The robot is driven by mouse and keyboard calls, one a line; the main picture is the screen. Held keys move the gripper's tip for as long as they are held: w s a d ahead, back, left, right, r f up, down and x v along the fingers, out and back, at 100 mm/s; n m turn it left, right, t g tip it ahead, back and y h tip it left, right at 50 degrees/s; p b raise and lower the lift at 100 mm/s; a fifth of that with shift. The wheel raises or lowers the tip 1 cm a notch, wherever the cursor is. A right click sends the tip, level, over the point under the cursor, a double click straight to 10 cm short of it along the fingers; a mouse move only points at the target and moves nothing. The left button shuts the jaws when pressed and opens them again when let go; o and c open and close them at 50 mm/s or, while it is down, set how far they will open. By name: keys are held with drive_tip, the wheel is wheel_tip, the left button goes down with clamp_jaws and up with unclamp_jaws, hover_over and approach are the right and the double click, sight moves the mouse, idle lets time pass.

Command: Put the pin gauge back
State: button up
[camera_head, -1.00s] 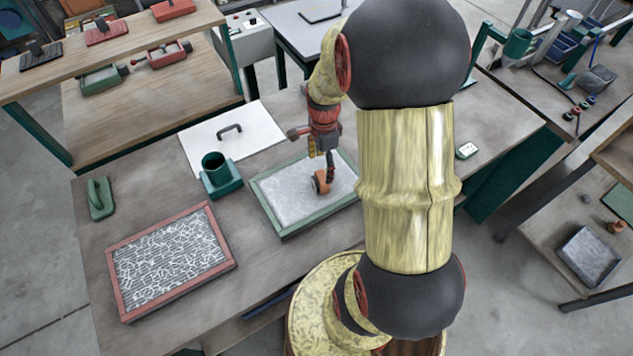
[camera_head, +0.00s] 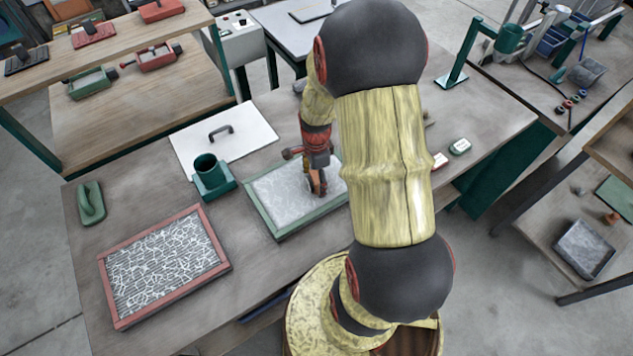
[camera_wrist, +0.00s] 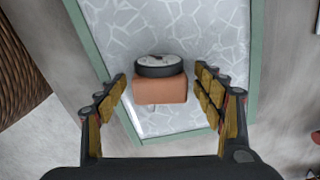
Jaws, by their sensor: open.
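The pin gauge (camera_wrist: 160,88) is an orange-brown block with a round dial on top. It stands on the pale, crack-patterned panel in the green-framed tray (camera_wrist: 103,55). In the wrist view my gripper (camera_wrist: 160,76) is open, with one finger on each side of the gauge and visible gaps to both. In the head view my gripper (camera_head: 317,182) is low over the green-framed tray (camera_head: 265,217), and its fingers and the orange gauge overlap there. Whether the gauge's pins touch the panel is hidden.
A red-framed tray (camera_head: 112,292) with a crack-patterned panel lies at front left. A green cup holder (camera_head: 210,178), a white plate with a handle (camera_head: 255,125) and a green float (camera_head: 91,202) are nearby. Two small boxes (camera_head: 459,146) lie right of my arm.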

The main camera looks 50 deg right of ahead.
drive_tip(key=shift+c, duration=0.9)
drive_tip(key=c, duration=1.4)
